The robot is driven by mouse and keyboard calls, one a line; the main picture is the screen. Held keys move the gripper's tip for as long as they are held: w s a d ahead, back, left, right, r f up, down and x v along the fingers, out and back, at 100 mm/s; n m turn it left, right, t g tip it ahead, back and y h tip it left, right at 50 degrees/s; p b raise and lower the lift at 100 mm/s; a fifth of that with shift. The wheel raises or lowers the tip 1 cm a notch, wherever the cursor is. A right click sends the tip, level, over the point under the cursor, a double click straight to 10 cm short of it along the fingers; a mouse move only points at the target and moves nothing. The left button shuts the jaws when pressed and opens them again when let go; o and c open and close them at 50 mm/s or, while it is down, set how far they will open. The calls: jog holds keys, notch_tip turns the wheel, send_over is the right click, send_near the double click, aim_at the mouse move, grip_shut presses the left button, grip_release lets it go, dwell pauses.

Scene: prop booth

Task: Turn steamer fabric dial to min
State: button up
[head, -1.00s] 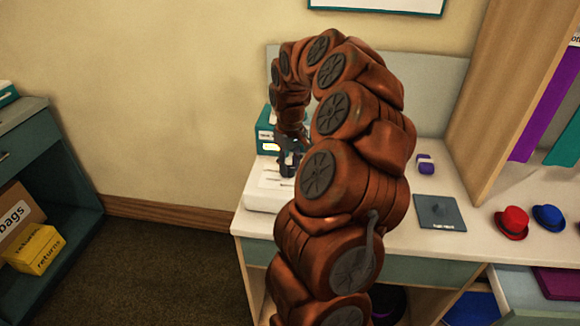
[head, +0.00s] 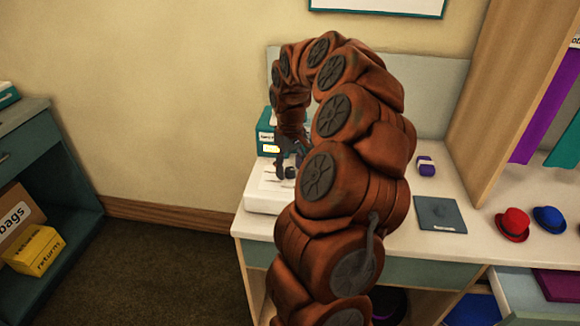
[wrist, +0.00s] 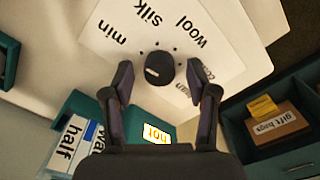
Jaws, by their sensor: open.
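The steamer's fabric dial (wrist: 158,68) is a round black knob with a pale mark on its left part in the wrist view. Around it on the white panel (wrist: 110,60) are dots and the words min, silk and wool, plus two partly hidden words. The min label (wrist: 115,33) is up and left of the knob. My gripper (wrist: 159,73) is open, with one fingertip on each side of the dial and gaps visible. Whether the tips are at the knob's height I cannot tell. In the head view, my gripper (head: 289,158) is over the white base (head: 262,199); my arm hides part of it.
A teal box with labels (head: 267,138) stands behind the base; in the wrist view its lit hot label (wrist: 156,133) shows. A purple roll (head: 426,168), a grey pad (head: 440,214), a red hat (head: 512,224) and a blue hat (head: 549,218) lie to the right.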

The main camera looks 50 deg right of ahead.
aim_at(290, 170)
jog(key=shift+r, duration=0.1)
notch_tip(290, 170, up, 12)
dwell(0.6)
dwell(0.5)
